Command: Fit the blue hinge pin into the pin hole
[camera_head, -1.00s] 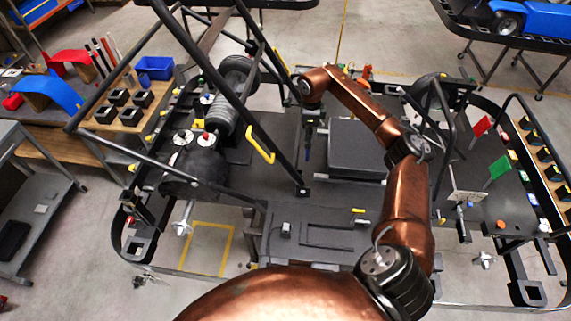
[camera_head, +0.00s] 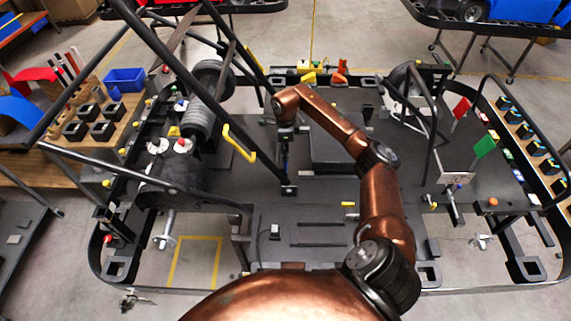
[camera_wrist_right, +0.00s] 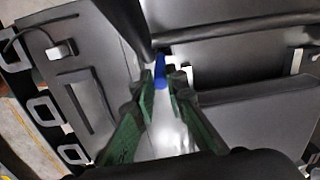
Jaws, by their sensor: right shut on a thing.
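My right gripper (camera_head: 285,138) points down beside the slanted black tube of the kart frame (camera_head: 240,90), over the dark kart floor. In the right wrist view, its green fingers (camera_wrist_right: 161,92) are shut on the blue hinge pin (camera_wrist_right: 161,70), which shows just beyond the fingertips, close to a dark tube. I cannot make out the pin hole in either view. My left gripper is not in view.
The slanted tube ends at a foot (camera_head: 289,190) close to my right gripper. A yellow handle (camera_head: 240,143) is to its left, and a dark raised box (camera_head: 338,140) to its right. A steering column and red and green flags (camera_head: 485,145) stand farther right.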

